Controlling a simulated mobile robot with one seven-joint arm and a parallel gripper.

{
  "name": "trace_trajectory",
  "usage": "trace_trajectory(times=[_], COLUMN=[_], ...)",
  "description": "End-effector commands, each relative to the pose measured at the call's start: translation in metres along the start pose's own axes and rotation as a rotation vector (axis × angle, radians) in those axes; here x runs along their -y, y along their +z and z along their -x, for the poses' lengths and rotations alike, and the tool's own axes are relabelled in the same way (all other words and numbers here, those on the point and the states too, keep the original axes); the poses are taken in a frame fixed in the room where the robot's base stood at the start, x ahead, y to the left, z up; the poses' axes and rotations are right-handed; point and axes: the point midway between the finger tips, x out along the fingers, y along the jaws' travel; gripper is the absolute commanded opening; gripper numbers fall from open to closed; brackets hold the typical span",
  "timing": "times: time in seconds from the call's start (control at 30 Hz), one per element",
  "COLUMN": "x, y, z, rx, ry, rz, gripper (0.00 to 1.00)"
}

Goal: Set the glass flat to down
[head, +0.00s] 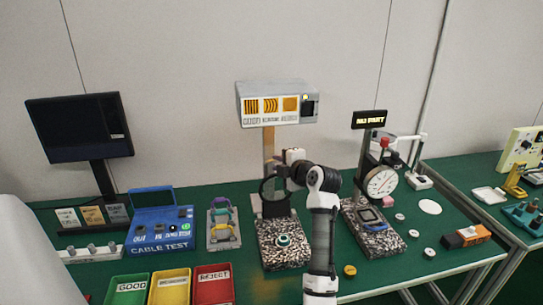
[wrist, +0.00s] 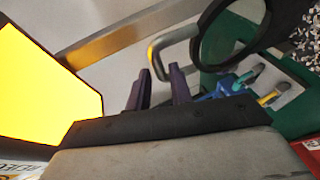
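The glass flat appears to be the round piece in a black ring frame (head: 268,189); its glass is hard to make out. The ring stands raised, tilted up, above the speckled granite block (head: 283,256). In the wrist view the black ring (wrist: 207,50) is at upper right, with a bent grey handle (wrist: 176,41) beside it. My gripper (wrist: 160,72) is open, its two dark fingers apart, with the handle just beyond the fingertips. I see no contact. In the head view my arm partly hides the gripper (head: 283,172). A teal ring part (head: 284,240) lies on the block.
A lamp box (head: 278,103) overhangs the station; a bright yellow panel (wrist: 45,90) is close at left in the wrist view. A dial gauge stand (head: 382,183) is at right. A blue cable tester (head: 160,222) and colored bins (head: 170,287) are at left.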

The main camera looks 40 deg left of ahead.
Motion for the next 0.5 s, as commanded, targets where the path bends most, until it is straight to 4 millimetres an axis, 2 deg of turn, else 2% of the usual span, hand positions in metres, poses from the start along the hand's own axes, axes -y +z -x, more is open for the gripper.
trace_trajectory(times=[0.1,0.2,0.5], x=[-0.004,-0.003,-0.001], y=[-0.001,0.000,0.000], z=[-0.022,-0.035,-0.052], rx=[-0.001,0.000,0.002], ry=[-0.001,0.000,0.002], rz=[-0.001,-0.002,0.000], gripper=[0.22,0.22,0.22])
